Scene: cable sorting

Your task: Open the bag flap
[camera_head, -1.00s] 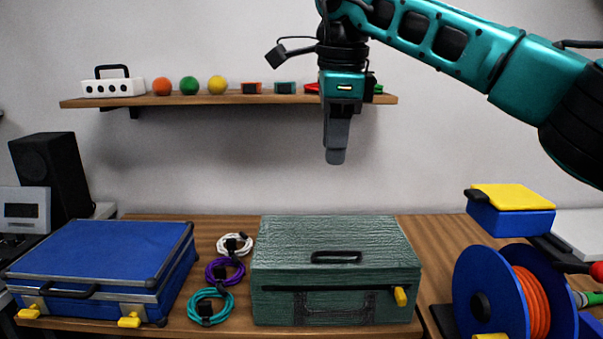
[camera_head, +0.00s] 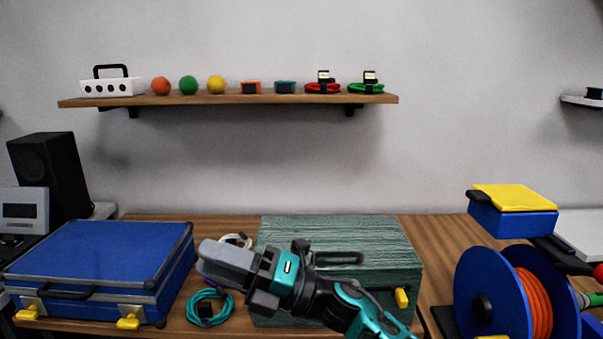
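The dark green textured bag (camera_head: 345,233) stands on the table at the centre, its top flap lying flat and closed. A black handle (camera_head: 338,258) is on the flap, and a yellow tab (camera_head: 402,298) is at the right of the front. My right gripper (camera_head: 222,258) reaches in from below, pointing left, in front of the bag's left part. Its grey fingers are past the bag's left edge, over the coiled cables. The fingers overlap in this view, so their opening is unclear. My arm hides part of the bag's front. My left gripper is out of view.
A blue case (camera_head: 100,250) with yellow latches is at the left. A teal cable coil (camera_head: 206,317) lies below my gripper, with a white coil (camera_head: 238,238) behind it. A blue reel (camera_head: 488,290) with orange cable stands at the right. A shelf (camera_head: 230,100) hangs above.

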